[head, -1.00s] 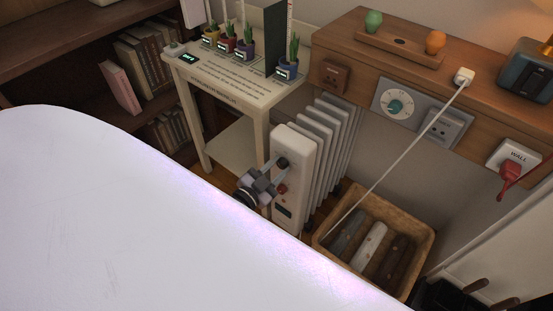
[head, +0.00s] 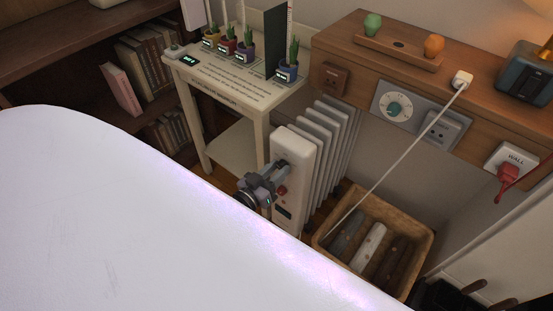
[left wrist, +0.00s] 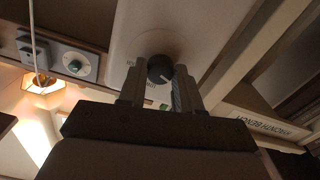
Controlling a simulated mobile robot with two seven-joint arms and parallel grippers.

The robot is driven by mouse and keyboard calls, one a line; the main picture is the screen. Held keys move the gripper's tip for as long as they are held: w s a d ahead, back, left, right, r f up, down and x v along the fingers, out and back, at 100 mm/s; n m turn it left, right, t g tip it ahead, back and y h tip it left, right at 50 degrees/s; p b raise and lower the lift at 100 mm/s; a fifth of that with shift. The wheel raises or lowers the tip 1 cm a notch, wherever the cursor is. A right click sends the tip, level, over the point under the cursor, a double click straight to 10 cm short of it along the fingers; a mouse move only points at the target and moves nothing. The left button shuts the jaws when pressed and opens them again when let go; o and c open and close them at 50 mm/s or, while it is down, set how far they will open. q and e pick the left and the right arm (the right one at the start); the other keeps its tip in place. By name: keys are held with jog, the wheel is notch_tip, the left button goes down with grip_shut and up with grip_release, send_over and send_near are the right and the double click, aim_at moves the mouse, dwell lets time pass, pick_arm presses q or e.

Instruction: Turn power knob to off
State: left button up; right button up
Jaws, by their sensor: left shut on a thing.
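The white oil radiator (head: 289,150) stands on the floor beside the small table, its control panel facing me. A dark round knob (left wrist: 159,66) with a light pointer line sits high on that panel. My left gripper (head: 281,172) reaches the panel from the front. In the left wrist view the left gripper (left wrist: 160,80) is shut on the knob, one finger at each side. In the head view the fingers partly cover the knob. A red button or light (head: 282,191) sits lower on the panel. My right gripper is not in view.
A small table (head: 235,85) with potted plants stands behind the radiator. A basket (head: 325,243) sits at its right. A wall shelf (head: 390,60) holds a dial plate (head: 383,98), sockets and a white cord (head: 400,150). A large pale surface (head: 130,220) fills the front left.

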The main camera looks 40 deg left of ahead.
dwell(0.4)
pick_arm(q)
jog(key=o, duration=0.9)
jog(key=shift+o, duration=0.7)
jog(key=shift+s, duration=0.3)
jog(key=s+p, duration=0.1)
jog(key=s, duration=0.5)
jog(key=shift+s+a, duration=0.3)
